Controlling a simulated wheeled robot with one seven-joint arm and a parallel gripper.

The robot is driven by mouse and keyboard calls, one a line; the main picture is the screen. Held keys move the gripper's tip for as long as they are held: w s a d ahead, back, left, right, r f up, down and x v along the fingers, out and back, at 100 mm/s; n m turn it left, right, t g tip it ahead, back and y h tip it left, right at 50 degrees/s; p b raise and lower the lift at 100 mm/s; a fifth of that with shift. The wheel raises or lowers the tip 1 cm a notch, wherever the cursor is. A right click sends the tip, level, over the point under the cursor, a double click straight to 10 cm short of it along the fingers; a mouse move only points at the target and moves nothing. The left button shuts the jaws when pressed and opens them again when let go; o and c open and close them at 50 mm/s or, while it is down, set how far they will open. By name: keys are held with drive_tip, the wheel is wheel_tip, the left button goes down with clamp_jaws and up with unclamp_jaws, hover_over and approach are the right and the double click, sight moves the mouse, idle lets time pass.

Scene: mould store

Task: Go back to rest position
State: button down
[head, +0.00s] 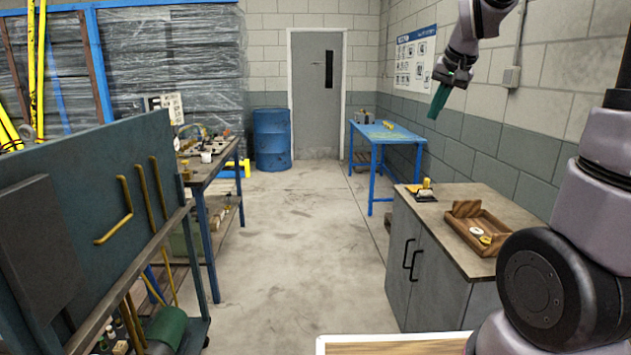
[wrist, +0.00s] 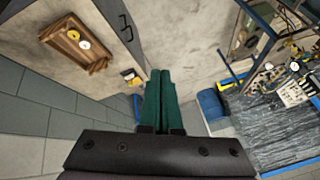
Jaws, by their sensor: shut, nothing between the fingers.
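My gripper (head: 439,99) shows at the upper right of the head view, raised in the air in front of the right wall, with its green fingers pointing down. It is above and apart from the grey cabinet. In the wrist view my gripper (wrist: 160,75) has its two green fingers side by side, closed together, with nothing between them.
A grey cabinet (head: 450,285) at the right bears a wooden tray (head: 475,237) with small round items and a yellow-handled tool (head: 426,190). A blue table (head: 385,133), blue barrel (head: 271,138) and door (head: 318,95) stand farther back. The middle floor (head: 300,240) is clear.

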drive_tip(key=s+a, duration=0.2)
drive_tip(key=s, duration=0.9)
drive_tip(key=s+a+r+y, duration=0.1)
drive_tip(key=s+a, duration=0.1)
drive_tip(key=s, duration=1)
drive_tip(key=shift+a+r+t, duration=0.15)
drive_tip(key=shift+a+t, duration=0.1)
drive_tip(key=shift+t, duration=0.15)
